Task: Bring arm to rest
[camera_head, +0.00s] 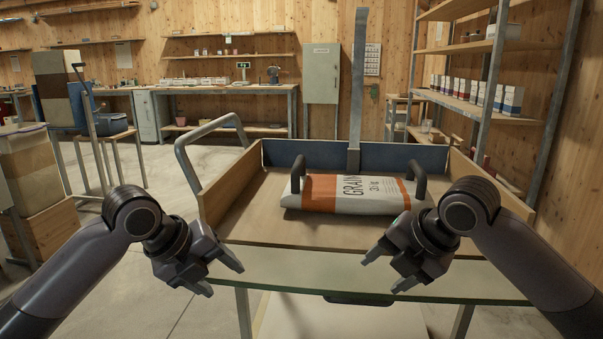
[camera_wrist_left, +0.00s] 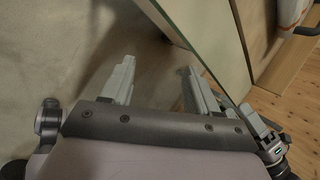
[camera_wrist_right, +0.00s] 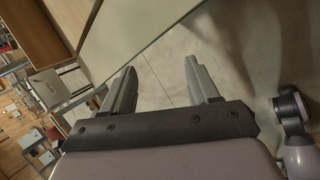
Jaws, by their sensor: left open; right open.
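My left gripper (camera_head: 222,278) is open and empty, in front of the left part of the cart's front edge. Its two spread fingers (camera_wrist_left: 158,92) show in the left wrist view with floor and the glass-like edge beyond them. My right gripper (camera_head: 378,272) is open and empty, over the front edge right of centre. Its fingers (camera_wrist_right: 165,88) are apart in the right wrist view, with nothing between them. Neither gripper touches the grain bag (camera_head: 340,192), which lies flat with an orange band and two dark handles.
The bag lies in a wooden cart bed (camera_head: 260,215) with low side walls and a metal handle (camera_head: 192,150) at left. A greenish panel (camera_head: 300,268) runs along the front. A shelf rack (camera_head: 470,100) stands at right. Open floor (camera_head: 175,190) lies to the left.

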